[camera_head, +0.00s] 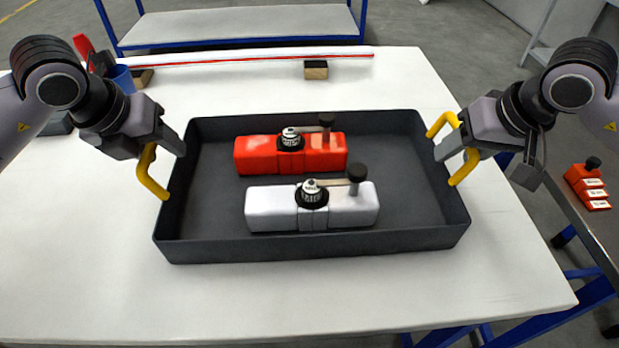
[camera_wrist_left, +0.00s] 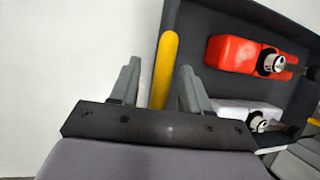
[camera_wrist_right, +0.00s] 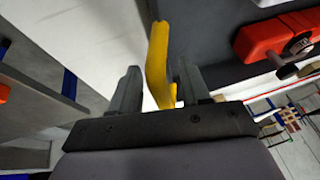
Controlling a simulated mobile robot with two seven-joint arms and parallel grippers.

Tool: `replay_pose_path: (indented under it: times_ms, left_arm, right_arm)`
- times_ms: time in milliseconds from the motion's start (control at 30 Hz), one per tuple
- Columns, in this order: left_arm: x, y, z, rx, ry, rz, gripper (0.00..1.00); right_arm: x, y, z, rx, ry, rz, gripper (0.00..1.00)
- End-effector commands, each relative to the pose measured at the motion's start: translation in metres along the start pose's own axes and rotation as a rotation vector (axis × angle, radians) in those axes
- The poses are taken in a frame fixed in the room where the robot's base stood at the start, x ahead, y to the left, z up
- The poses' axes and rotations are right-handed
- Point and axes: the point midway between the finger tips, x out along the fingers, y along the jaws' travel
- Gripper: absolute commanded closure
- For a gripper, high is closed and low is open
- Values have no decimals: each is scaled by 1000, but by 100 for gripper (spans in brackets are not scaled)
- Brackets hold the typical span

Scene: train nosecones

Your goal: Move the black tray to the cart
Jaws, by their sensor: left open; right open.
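The black tray (camera_head: 310,250) lies flat on the white table and has a yellow handle at each short end. A red part (camera_head: 260,155) and a white part (camera_head: 272,208) sit inside it. My left gripper (camera_head: 165,145) is open at the left yellow handle (camera_head: 148,175); in the left wrist view the handle (camera_wrist_left: 165,70) stands between the two open fingers. My right gripper (camera_head: 450,143) is open at the right yellow handle (camera_head: 466,165); in the right wrist view the handle (camera_wrist_right: 157,62) stands between its fingers. Neither gripper is closed on its handle.
The white table (camera_head: 300,305) is clear in front of the tray. A red-and-white bar (camera_head: 260,57) and a small wooden block (camera_head: 316,70) lie behind it. A blue-framed cart (camera_head: 235,25) stands at the back. A grey bench at the right carries red parts (camera_head: 587,187).

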Motion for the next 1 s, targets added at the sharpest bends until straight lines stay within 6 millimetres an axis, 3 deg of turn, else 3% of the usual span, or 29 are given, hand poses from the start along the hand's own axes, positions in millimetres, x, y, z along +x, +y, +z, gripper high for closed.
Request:
replay_pose_path:
  times_ms: [333,367,500,1000]
  left_arm:
    - [5,0,0,0,0,0,53]
    - [5,0,0,0,0,0,57]
    - [5,0,0,0,0,0,100]
    - [4,0,0,0,-1,0,100]
  right_arm:
    - [5,0,0,-1,1,-1,53]
    - [5,0,0,-1,1,0,57]
    - [5,0,0,-1,1,0,100]
    - [4,0,0,-1,1,0,100]
